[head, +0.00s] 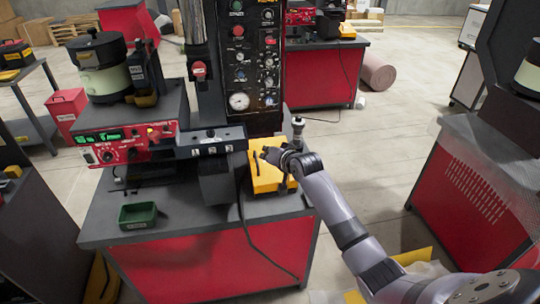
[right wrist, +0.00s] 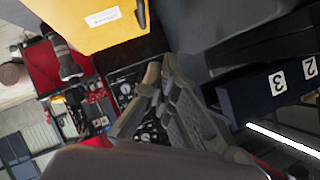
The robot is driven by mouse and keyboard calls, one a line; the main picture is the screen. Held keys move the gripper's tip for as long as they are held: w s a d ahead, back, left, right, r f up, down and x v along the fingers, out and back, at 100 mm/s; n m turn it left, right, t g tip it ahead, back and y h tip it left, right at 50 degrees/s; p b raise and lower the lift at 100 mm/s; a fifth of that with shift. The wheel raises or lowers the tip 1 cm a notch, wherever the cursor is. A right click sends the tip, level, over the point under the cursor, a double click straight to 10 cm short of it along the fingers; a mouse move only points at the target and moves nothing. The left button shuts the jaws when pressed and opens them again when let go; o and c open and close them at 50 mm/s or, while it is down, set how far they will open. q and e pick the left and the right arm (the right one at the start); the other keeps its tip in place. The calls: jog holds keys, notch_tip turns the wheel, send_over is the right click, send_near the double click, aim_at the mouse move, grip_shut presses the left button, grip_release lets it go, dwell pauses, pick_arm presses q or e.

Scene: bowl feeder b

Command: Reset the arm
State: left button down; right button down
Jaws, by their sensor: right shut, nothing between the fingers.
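My right arm (head: 335,210) reaches in from the lower right. My right gripper (head: 266,156) is shut and empty, over or beside the yellow box (head: 264,181) on the workstation's right side; I cannot tell whether they touch. In the right wrist view the gripper's dark fingers (right wrist: 155,82) are together with nothing between them. The yellow box with a white label (right wrist: 90,25) fills the top left of that view. My left gripper is not in view.
The red-sided workstation (head: 215,262) carries a tall control panel (head: 240,75), a bowl feeder (head: 98,70), a numbered block (head: 212,148) and a green bin (head: 137,215). A black cable (head: 262,250) hangs down its front. Another red cabinet (head: 470,190) stands at right, with open floor between.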

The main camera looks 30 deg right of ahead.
jog(key=shift+v, duration=1.55)
jog(key=shift+a, duration=0.2)
jog(key=s+f+n+g+b, duration=0.1)
jog(key=s+f+g, duration=0.15)
jog(key=f, duration=0.75)
jog(key=s+f+g+b, duration=0.1)
jog(key=s+f, duration=0.3)
jog(key=f, duration=0.6)
jog(key=s+a+f+n+g+b, duration=0.1)
jog(key=s+a+f+n, duration=0.1)
jog(key=s+f, duration=0.75)
jog(key=s+a+f+n+g, duration=0.15)
jog(key=s+f, duration=0.45)
jog(key=f, duration=0.6)
jog(key=s+a+f+n+g, duration=0.1)
jog(key=s+f, duration=0.5)
jog(key=s, duration=0.6)
jog(key=s+a+f+n+g+b, duration=0.1)
jog(key=s+f, duration=0.5)
jog(key=s, duration=0.7)
jog(key=s+a+f+n+g+b, duration=0.1)
jog(key=s+a+f+n+g, duration=0.2)
jog(key=s, duration=1)
notch_tip(320, 180, down, 3)
jog(key=shift+a+g, duration=0.4)
jog(key=shift+a, duration=0.15)
jog(key=shift+w, duration=0.1)
